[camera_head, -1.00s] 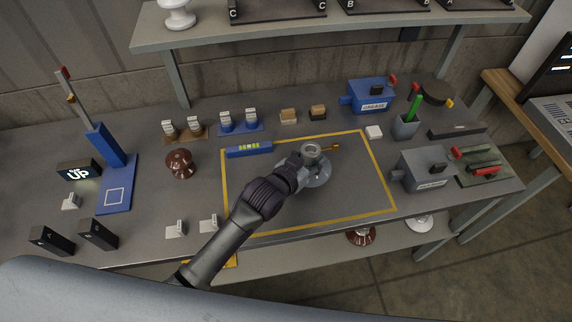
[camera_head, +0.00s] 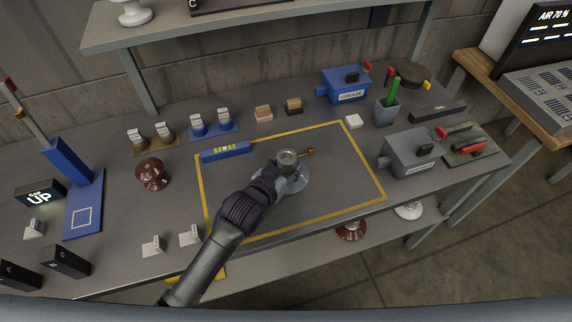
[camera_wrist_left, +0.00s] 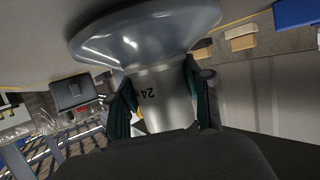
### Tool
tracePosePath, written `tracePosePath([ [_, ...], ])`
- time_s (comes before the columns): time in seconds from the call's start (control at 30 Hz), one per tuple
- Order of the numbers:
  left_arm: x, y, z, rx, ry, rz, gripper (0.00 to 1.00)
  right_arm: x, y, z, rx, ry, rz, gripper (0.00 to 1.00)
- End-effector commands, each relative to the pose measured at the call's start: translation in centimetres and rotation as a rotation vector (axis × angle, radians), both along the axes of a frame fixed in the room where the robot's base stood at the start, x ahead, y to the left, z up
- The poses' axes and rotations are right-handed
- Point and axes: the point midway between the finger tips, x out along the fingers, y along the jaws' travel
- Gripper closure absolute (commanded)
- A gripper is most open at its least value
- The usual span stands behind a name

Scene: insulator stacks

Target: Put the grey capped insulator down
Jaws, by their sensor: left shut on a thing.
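The grey capped insulator (camera_head: 296,180) is inside the yellow-outlined area of the bench, with its metal cap up and its wide grey disc below. My left gripper (camera_head: 276,172) is shut on its cap from the left side. In the left wrist view the two fingers (camera_wrist_left: 160,100) close on both sides of the metal cap, which is marked 24, and the insulator's disc (camera_wrist_left: 140,35) shows beyond them. Whether the disc touches the bench I cannot tell. My right gripper is not in view.
A brown insulator (camera_head: 152,174) stands left of the yellow outline (camera_head: 372,176). A blue level (camera_head: 226,152) lies on the outline's upper left. A grey vise-like box (camera_head: 410,154) and a blue grease box (camera_head: 345,86) stand right and behind. The outlined area is otherwise mostly clear.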

Motion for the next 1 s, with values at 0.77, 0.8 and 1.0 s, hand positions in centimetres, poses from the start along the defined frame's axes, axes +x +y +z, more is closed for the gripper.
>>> tracePosePath([
  [0.77, -3.1, 1.6, 1.6, 0.0, 0.001, 0.0, 0.26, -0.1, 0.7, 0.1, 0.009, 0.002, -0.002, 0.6],
  [0.8, -3.9, 2.0, 1.9, 0.0, 0.001, 0.0, 0.26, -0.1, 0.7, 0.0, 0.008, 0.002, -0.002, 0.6],
  [1.0, -7.3, 3.8, 3.5, 0.001, 0.001, 0.001, 0.26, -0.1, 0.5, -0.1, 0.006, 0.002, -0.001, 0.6],
])
